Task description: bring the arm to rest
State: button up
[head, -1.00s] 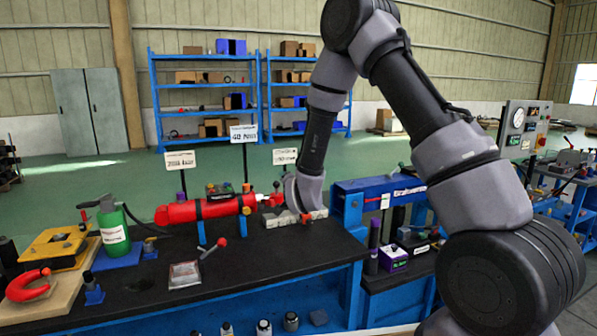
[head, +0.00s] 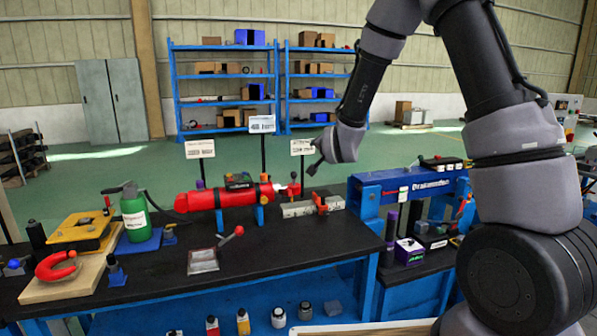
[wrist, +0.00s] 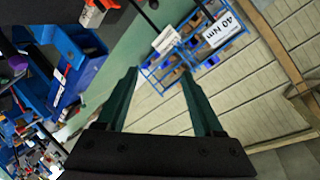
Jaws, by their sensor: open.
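My arm reaches up and over from the right of the head view. My gripper (head: 316,166) hangs in the air above the right part of the black workbench (head: 130,290), apart from everything on it. In the wrist view its two green fingers (wrist: 160,75) are spread wide with nothing between them. They point towards the far wall and shelves.
On the bench stand a red cylinder (head: 230,197), a pale block with a red clamp-like part (head: 321,203), a green bottle (head: 134,214) and a red shackle-shaped piece (head: 56,267). A blue press frame (head: 400,188) stands right. Sign posts (head: 262,124) rise behind the bench.

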jog(key=s+d+r+n+g, duration=0.1)
jog(key=s+d+r+g, duration=0.1)
jog(key=s+d+r, duration=0.4)
jog(key=s+d+r+n+g, duration=0.15)
jog(key=s+d+r, duration=0.25)
jog(key=s+r, duration=0.45)
jog(key=s+d+n+g, duration=0.1)
jog(key=s+d, duration=0.1)
jog(key=s, duration=0.8)
jog(key=s+d+r+n+g, duration=0.1)
jog(key=s+d+g, duration=0.1)
jog(key=s, duration=0.8)
jog(key=shift+s+y, duration=0.3)
jog(key=shift+d+r+g, duration=0.1)
jog(key=shift+g, duration=0.15)
